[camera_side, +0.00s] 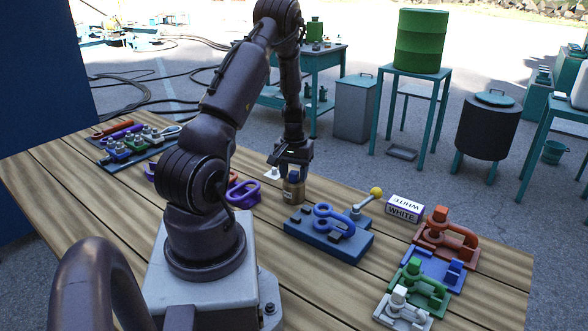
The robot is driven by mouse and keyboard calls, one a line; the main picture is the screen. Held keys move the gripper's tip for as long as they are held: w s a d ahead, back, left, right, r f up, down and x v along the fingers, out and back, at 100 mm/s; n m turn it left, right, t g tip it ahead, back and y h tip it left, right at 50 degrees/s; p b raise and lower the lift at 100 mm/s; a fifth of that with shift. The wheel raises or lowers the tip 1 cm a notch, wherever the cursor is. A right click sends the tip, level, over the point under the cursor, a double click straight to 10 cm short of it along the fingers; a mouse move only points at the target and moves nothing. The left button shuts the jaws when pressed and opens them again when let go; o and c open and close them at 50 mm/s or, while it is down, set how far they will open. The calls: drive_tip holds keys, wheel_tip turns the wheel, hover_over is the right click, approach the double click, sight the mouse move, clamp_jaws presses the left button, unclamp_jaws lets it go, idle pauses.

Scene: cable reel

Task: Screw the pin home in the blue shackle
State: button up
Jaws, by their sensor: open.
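The blue shackle (332,213) lies in a blue fixture (318,240) in the middle of the table. A lever with a yellow ball (375,193) rises from the fixture's right end. I cannot make out a pin in the shackle. My gripper (287,168) is open, pointing down behind and left of the fixture, at the top of a small brown bottle (293,189). Whether its fingers touch the bottle is unclear. A small white piece (272,173) shows beside the fingers.
A white box (404,208) stands right of the fixture. Orange (446,240), blue (433,269), green (418,290) and white (400,311) holders line the right edge. A purple shackle (243,194) lies left of the bottle. A rack (128,148) of coloured parts stands far left.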

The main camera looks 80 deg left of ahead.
clamp_jaws()
drive_tip(key=shift+r, duration=3.65)
